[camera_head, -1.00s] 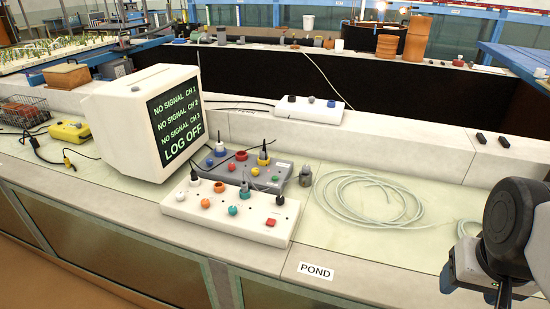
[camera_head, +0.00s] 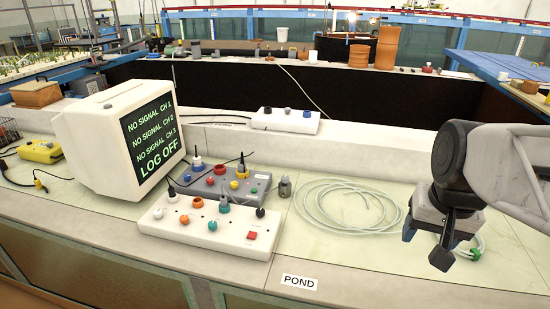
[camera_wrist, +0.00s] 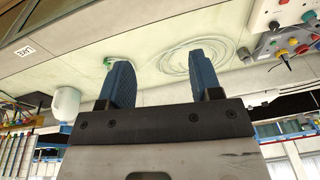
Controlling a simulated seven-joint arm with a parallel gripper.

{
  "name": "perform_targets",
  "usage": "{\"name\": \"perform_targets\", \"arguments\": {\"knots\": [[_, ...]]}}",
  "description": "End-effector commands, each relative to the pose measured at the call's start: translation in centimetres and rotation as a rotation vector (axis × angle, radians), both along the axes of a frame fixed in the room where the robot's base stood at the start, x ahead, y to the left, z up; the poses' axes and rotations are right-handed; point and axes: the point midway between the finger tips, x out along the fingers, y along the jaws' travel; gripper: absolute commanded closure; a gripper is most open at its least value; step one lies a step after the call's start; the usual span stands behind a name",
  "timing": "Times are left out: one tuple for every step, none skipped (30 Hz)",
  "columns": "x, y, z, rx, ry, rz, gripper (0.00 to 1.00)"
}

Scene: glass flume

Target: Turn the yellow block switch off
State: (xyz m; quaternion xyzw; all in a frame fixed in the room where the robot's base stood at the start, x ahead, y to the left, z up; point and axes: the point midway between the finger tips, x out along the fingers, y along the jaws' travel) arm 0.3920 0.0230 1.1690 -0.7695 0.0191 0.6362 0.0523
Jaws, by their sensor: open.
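A yellow block (camera_head: 40,151) with a dark cable lies at the far left of the bench, left of the white monitor. It is probably the yellow block switch; its control is too small to read. My gripper (camera_head: 425,243) is at the right, above the bench and far from the yellow block. It is open and empty, and its two blue-grey fingers stand apart in the wrist view (camera_wrist: 165,78). The yellow block cannot be made out in the wrist view.
The white monitor (camera_head: 105,150), a white control box (camera_head: 180,226) and a grey control box (camera_head: 262,181) stand between my gripper and the yellow block. A coiled hose (camera_head: 345,215) lies nearer my gripper. Another white box (camera_head: 285,122) sits on the ledge behind.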

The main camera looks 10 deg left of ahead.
Motion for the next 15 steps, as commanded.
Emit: {"name": "perform_targets", "arguments": {"knots": [[1.2, 0.5, 0.3, 0.007, 0.008, -0.007, 0.42], [1.8, 0.7, 0.4, 0.013, 0.012, -0.013, 0.42], [2.7, 1.1, 0.7, 0.019, 0.017, -0.022, 0.42], [3.3, 1.4, 0.8, 0.024, 0.021, -0.027, 0.42], [3.9, 1.7, 1.0, 0.028, 0.025, -0.033, 0.42], [4.8, 2.0, 1.1, 0.035, 0.031, -0.042, 0.42], [5.4, 2.3, 1.3, 0.039, 0.035, -0.047, 0.42], [6.1, 2.6, 1.4, 0.043, 0.039, -0.053, 0.42], [6.9, 3.0, 1.5, 0.050, 0.045, -0.063, 0.42], [7.6, 3.4, 1.7, 0.055, 0.049, -0.068, 0.42], [8.2, 3.7, 1.7, 0.059, 0.054, -0.074, 0.42], [9.1, 4.2, 1.9, 0.065, 0.059, -0.082, 0.42], [9.7, 4.5, 1.9, 0.069, 0.064, -0.088, 0.42], [10.4, 4.8, 2.0, 0.072, 0.069, -0.094, 0.42], [11.2, 5.3, 2.1, 0.078, 0.073, -0.104, 0.42]]}}
